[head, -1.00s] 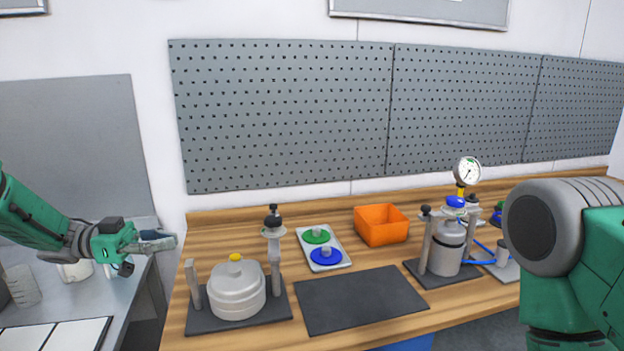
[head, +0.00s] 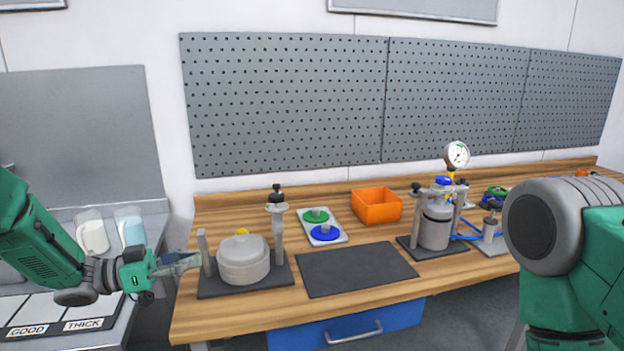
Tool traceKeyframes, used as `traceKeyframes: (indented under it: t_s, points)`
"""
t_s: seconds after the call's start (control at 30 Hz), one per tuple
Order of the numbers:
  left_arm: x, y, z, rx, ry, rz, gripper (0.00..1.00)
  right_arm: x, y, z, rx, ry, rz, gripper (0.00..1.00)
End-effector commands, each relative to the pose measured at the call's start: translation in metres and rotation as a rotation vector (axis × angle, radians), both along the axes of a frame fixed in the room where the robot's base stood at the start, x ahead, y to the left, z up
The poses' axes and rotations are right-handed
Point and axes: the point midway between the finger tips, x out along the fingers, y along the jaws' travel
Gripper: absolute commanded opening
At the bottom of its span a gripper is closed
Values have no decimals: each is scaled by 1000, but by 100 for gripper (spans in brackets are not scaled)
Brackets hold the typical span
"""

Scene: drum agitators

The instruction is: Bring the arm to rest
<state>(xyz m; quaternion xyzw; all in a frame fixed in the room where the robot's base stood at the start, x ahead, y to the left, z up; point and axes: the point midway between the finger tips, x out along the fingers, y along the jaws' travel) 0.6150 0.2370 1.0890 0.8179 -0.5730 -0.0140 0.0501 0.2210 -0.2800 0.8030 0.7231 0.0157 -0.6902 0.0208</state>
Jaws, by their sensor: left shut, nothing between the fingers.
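My left gripper (head: 190,262) is at the lower left of the head view. Its fingers are shut and empty, pointing right, near the left edge of the wooden bench (head: 290,316). In the picture its tips lie just left of the post of a dark stand that holds a white round drum (head: 243,259); I cannot tell the exact gap in depth. My right arm's green and grey links fill the right side, and its gripper is out of view.
A dark mat (head: 357,268), a tray with green and blue discs (head: 322,228), an orange bin (head: 377,206) and a second stand with a metal vessel (head: 435,230) and gauge (head: 456,155) are on the bench. A grey side table with cups (head: 131,229) stands at left.

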Motion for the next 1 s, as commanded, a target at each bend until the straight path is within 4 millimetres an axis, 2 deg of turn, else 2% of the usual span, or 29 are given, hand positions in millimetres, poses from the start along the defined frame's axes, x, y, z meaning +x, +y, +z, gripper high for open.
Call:
traceKeyframes:
  t_s: [0.03, 0.17, 0.23, 0.37, 0.4, 0.47, 0.5, 0.57, 0.6, 0.67, 0.7, 0.8, 0.9, 1.0]
  points:
    - [-2, -6, -19, -1, 30, 45, 0, 0, 0, -7, 0, 0, 0, 63]
    - [-5, -17, -68, 21, 117, 192, 0, -1, 0, -17, 0, 1, 0, 63]
    - [-11, -20, -101, 50, 181, 280, 0, -1, 0, -24, 0, 1, 0, 63]
    - [-41, -23, -180, 155, 351, 459, 0, -1, 0, -40, 0, 1, 0, 63]
    - [-56, -22, -207, 202, 413, 513, 0, -1, 0, -45, 0, 1, 0, 63]
    - [-84, -18, -244, 281, 509, 587, 0, -1, 0, -52, 0, 1, 0, 63]
    - [-104, -15, -267, 338, 573, 630, 0, -1, 0, -56, 0, 1, 0, 63]
    - [-138, -9, -298, 425, 667, 684, 0, -1, 0, -62, 0, 1, 0, 63]
    - [-162, -5, -315, 485, 730, 714, 0, -1, 0, -66, 0, 1, 0, 63]
    - [-201, 3, -339, 578, 825, 753, 0, -1, 0, -72, 0, 1, 0, 63]
    - [-228, 8, -352, 641, 886, 774, 0, -1, 0, -76, 0, 1, 0, 63]
    - [-291, 21, -373, 787, 1025, 811, 0, -1, 0, -84, 0, 1, 0, 63]
    - [-342, 32, -381, 906, 1134, 830, 0, -1, 0, -90, 0, 1, 0, 63]
    - [-377, 40, -382, 986, 1206, 838, 0, -1, 0, -93, 0, 1, 0, 63]
